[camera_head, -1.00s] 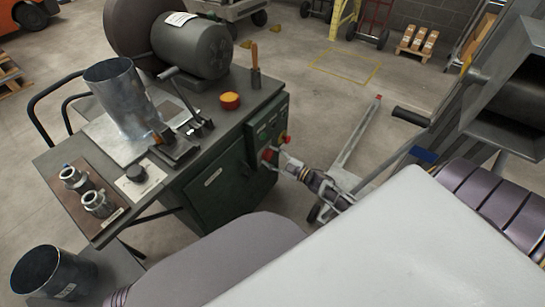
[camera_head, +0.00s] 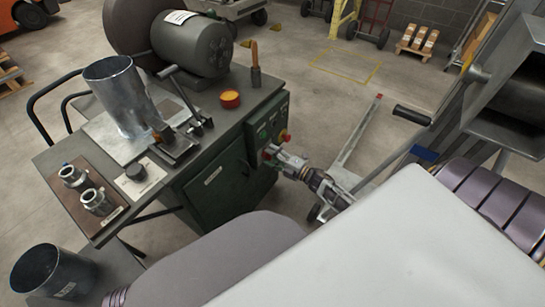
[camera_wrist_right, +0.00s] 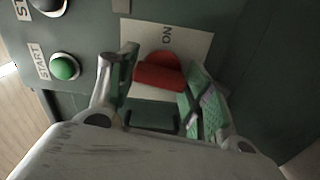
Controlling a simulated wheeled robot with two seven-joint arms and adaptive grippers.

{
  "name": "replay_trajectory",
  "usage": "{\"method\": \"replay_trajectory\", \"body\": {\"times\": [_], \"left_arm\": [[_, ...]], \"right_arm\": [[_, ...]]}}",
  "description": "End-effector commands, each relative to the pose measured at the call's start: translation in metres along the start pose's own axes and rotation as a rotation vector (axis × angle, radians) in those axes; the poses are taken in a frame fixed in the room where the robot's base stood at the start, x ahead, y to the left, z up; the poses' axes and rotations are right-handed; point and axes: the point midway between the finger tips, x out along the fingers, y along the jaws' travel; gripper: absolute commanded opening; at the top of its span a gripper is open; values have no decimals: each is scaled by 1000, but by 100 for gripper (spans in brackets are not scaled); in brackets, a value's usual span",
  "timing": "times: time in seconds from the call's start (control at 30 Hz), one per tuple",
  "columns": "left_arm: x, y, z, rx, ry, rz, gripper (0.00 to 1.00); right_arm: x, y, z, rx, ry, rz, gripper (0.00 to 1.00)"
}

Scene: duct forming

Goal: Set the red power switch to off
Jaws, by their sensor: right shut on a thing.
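The red power switch (camera_wrist_right: 158,73) is a red knob with a bar handle on a pale plate in the right wrist view. The bar lies nearly crosswise in that view, and the word ON shows on the plate beside it. My right gripper (camera_wrist_right: 160,88) is shut on the switch, one finger at each end of the bar. In the head view my right gripper (camera_head: 279,158) is at the front of the green machine cabinet (camera_head: 222,192), covering most of the switch (camera_head: 267,154). My left gripper is not in view.
A green START button (camera_wrist_right: 65,67) and a dark button (camera_wrist_right: 47,5) sit beside the switch. A red button (camera_head: 286,135) is just above my right gripper. The bench top (camera_head: 60,155) carries a metal duct (camera_head: 122,95) and a motor (camera_head: 193,46). A pallet jack (camera_head: 357,140) stands right.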

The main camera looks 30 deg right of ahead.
Motion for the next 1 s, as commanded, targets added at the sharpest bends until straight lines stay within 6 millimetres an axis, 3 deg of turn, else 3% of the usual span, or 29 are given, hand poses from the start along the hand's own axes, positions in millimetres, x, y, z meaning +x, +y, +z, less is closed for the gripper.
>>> {"method": "replay_trajectory", "body": {"times": [0.3, 0.8, 0.83, 1.0], "left_arm": [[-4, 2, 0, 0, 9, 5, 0], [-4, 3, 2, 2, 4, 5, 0], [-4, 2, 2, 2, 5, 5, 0], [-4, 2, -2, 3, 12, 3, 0]], "right_arm": [[0, -1, -1, -136, 1, 0, 26], [0, -1, -1, -162, 1, -1, 26], [0, -1, -1, -162, 1, -1, 51], [0, -1, -1, -161, 1, -1, 71]]}}
